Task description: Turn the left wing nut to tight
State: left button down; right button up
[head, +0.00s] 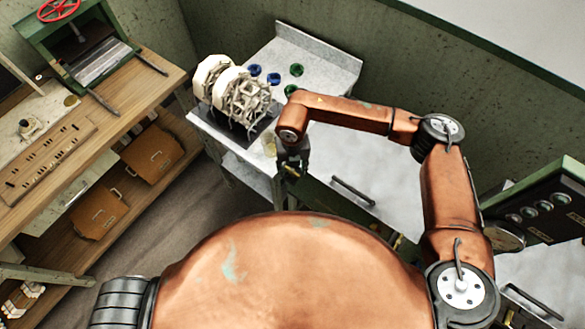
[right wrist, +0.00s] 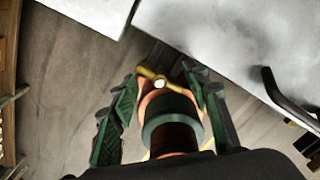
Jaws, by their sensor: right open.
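The brass wing nut (right wrist: 160,82) shows in the right wrist view, with two wings and a pale round centre, at the end of a copper and green cylinder. Its wings lie roughly across the picture. In the head view a small brass spot (head: 292,171) shows at my right gripper (head: 290,178). My right gripper also shows in the right wrist view (right wrist: 160,78); its green fingers are apart, one on each side of the wing nut. I cannot tell if they touch it. My left gripper is out of view.
A pale metal table (head: 331,63) carries white reels with a lattice frame (head: 245,98) and several blue and green items. A black handle (head: 353,191) is right of the gripper. A wooden bench (head: 110,105) stands left, with open floor (head: 125,235) between.

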aim_at(292, 171)
notch_tip(292, 171, up, 12)
dwell(0.5)
dwell(0.5)
